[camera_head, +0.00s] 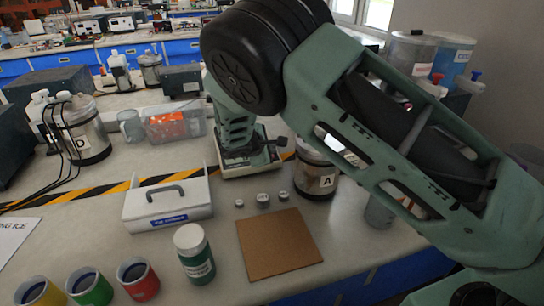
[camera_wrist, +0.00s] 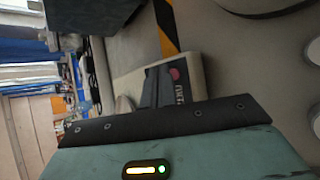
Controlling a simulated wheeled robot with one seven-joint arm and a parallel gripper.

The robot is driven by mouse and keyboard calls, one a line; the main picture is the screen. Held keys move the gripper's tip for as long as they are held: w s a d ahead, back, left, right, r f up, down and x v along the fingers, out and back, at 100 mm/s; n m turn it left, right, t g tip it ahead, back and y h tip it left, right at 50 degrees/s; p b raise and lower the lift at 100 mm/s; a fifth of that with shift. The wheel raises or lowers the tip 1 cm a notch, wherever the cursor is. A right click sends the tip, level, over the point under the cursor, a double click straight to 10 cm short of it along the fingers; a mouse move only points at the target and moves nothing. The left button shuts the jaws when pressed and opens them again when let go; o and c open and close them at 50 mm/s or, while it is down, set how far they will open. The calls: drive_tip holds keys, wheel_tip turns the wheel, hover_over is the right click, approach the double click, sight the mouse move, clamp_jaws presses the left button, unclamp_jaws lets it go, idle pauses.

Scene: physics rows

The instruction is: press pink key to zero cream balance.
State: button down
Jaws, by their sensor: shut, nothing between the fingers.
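The cream balance (camera_head: 236,171) stands on the bench in the middle of the head view, partly covered by my gripper (camera_head: 246,158). It also shows in the wrist view (camera_wrist: 190,92), where its pink key (camera_wrist: 175,74) is on the front panel beside dark lettering. My gripper (camera_wrist: 158,72) is shut and empty, its dark fingers over the balance and just beside the pink key. I cannot tell whether the fingertips touch the panel. In the head view the pink key is not clearly seen, as my arm and gripper cover that part.
Three small metal weights (camera_head: 263,200) and a brown board (camera_head: 279,244) lie in front of the balance. Jar A (camera_head: 315,176) stands close on its right, a white carry box (camera_head: 168,203) front left, and a clear bin (camera_head: 176,124) behind left.

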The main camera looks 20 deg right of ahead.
drive_tip(key=shift+f, duration=0.4)
drive_tip(key=shift+w+f+b, duration=0.15)
drive_tip(key=shift+f+b, duration=0.15)
drive_tip(key=shift+b, duration=0.2)
drive_tip(key=shift+r, duration=0.15)
idle(0.4)
drive_tip(key=shift+r+p, duration=0.4)
drive_tip(key=shift+r, duration=0.2)
drive_tip(key=shift+s+r, duration=0.1)
drive_tip(key=shift+s, duration=0.1)
drive_tip(key=r+p, duration=0.1)
drive_tip(key=r, duration=0.1)
drive_tip(key=s+r+p, duration=0.1)
drive_tip(key=r, duration=0.1)
drive_tip(key=shift+r+p, duration=0.35)
drive_tip(key=shift+p, duration=0.05)
